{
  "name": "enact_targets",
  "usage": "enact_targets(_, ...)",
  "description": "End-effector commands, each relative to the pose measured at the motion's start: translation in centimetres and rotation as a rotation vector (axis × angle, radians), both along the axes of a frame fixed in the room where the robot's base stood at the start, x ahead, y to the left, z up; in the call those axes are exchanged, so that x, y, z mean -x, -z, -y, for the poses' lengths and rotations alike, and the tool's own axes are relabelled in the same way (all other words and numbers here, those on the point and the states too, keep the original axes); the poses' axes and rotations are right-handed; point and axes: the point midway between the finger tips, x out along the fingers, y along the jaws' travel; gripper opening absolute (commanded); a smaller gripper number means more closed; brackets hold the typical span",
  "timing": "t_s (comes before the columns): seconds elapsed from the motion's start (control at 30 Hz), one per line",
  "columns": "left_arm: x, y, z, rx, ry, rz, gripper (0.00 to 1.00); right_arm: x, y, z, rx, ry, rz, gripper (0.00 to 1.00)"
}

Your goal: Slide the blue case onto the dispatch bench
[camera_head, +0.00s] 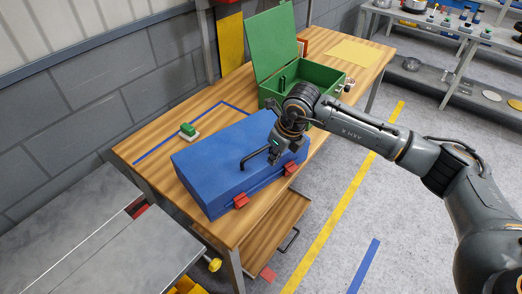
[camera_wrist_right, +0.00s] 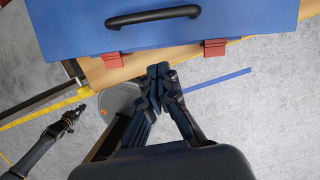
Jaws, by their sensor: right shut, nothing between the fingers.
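The blue case (camera_head: 215,160) lies shut on the wooden bench (camera_head: 150,142), its front with two red latches near the bench's front edge. Its black handle (camera_head: 255,158) is on top. My right gripper (camera_head: 275,152) is shut and empty, near the handle's right end in the head view. In the right wrist view, my right gripper (camera_wrist_right: 157,75) appears just off the case's latch edge, and the blue case (camera_wrist_right: 85,28) fills the top. A dark gripper (camera_wrist_right: 70,118), seemingly my left, shows at the left there; its jaw state is unclear. No label shows which surface is the dispatch bench.
An open green box (camera_head: 272,55) stands behind the case. A grey metal table (camera_head: 95,235) stands at lower left. An open drawer (camera_head: 265,235) protrudes below the bench. Shelves (camera_head: 455,55) stand far right.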

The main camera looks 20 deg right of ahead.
Motion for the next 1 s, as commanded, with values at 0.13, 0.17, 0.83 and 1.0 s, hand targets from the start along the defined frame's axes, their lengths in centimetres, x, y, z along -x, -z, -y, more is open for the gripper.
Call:
enact_targets(0.13,0.0,-1.6,0.0,0.000,0.000,0.000,0.00,-0.6,2.9,-0.6,0.000,-0.001,-0.006,0.00)
enact_targets(0.17,0.0,-1.9,0.0,0.000,0.000,0.000,0.00,-1.2,2.5,-1.0,-0.003,-0.002,0.000,0.00)
enact_targets(0.83,-0.1,-3.3,0.1,0.001,0.000,0.001,0.00,-4.0,2.8,-2.7,-0.002,-0.002,0.000,0.00)
enact_targets(1.0,-0.1,-2.6,0.1,0.001,0.000,0.001,0.00,-4.4,3.0,-3.0,-0.002,-0.002,0.002,0.00)
